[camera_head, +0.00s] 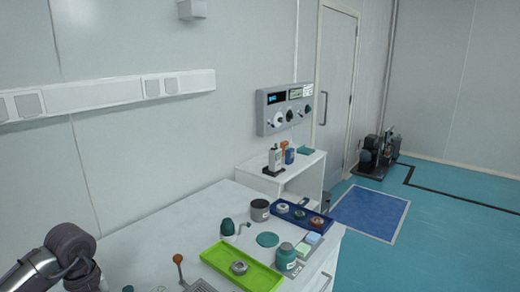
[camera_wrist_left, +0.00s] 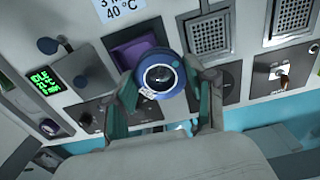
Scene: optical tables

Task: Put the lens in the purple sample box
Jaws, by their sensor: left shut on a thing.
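The lens (camera_wrist_left: 160,78) is a round piece in a blue ring with a pale inner rim and a dark middle. In the left wrist view my left gripper (camera_wrist_left: 161,84) is shut on it, one finger on each side. A purple box (camera_wrist_left: 126,47) shows just behind and left of the lens, with part of it hidden by the lens and a finger. I cannot tell how far apart the lens and the box are. In the head view only my left arm shows, at the lower left. My right gripper is in neither view.
In the wrist view, a green-lit display (camera_wrist_left: 46,80), a dark knob (camera_wrist_left: 47,46) and grey grilles (camera_wrist_left: 209,36) surround the box. In the head view, a white table holds a lime tray (camera_head: 211,256), a blue tray (camera_head: 325,229) and a grey pot (camera_head: 260,210).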

